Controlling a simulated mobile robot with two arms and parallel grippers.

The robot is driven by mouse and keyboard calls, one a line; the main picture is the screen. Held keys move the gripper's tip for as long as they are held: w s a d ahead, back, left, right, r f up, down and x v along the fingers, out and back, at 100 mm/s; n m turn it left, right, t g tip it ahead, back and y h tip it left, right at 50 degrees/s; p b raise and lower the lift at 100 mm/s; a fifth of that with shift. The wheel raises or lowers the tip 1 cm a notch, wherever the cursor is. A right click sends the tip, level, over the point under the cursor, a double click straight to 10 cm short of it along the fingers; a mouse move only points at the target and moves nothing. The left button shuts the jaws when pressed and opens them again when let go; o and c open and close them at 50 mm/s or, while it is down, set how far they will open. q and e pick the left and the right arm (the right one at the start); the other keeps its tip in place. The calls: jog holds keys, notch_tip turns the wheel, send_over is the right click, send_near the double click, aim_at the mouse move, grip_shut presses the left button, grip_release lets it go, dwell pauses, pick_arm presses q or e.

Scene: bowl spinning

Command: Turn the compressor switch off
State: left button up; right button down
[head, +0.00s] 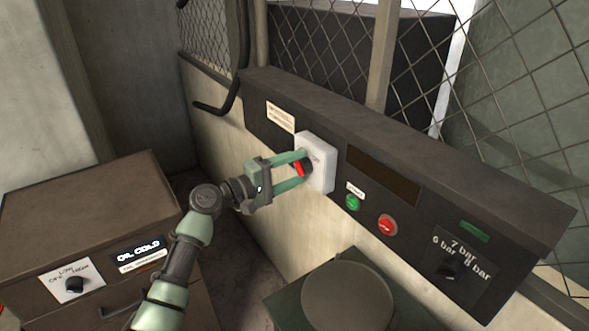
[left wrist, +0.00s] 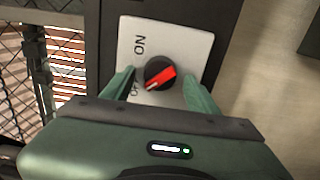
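The compressor switch is a black round knob with a red handle (head: 298,169) on a white plate (head: 322,165), fixed to the dark control panel (head: 437,203). In the left wrist view the red handle (left wrist: 161,78) sits tilted between the ON mark and a partly hidden lower mark. My left gripper (head: 297,167) is open at the plate, one green finger on each side of the knob. In the left wrist view the fingers are apart, with gaps beside the knob. My right gripper is not in view.
A green button (head: 353,202), a red button (head: 387,225) and a pressure dial (head: 451,269) are on the panel to the right. A brown cabinet (head: 85,205) with a small knob stands at left. A round-topped object (head: 348,297) stands below the panel. Wire mesh rises behind.

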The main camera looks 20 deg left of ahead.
pick_arm(q)
jog(key=b+v, duration=0.2)
jog(key=v, duration=0.5)
jog(key=shift+s+a+b, duration=0.25)
jog(key=shift+s+b, duration=0.1)
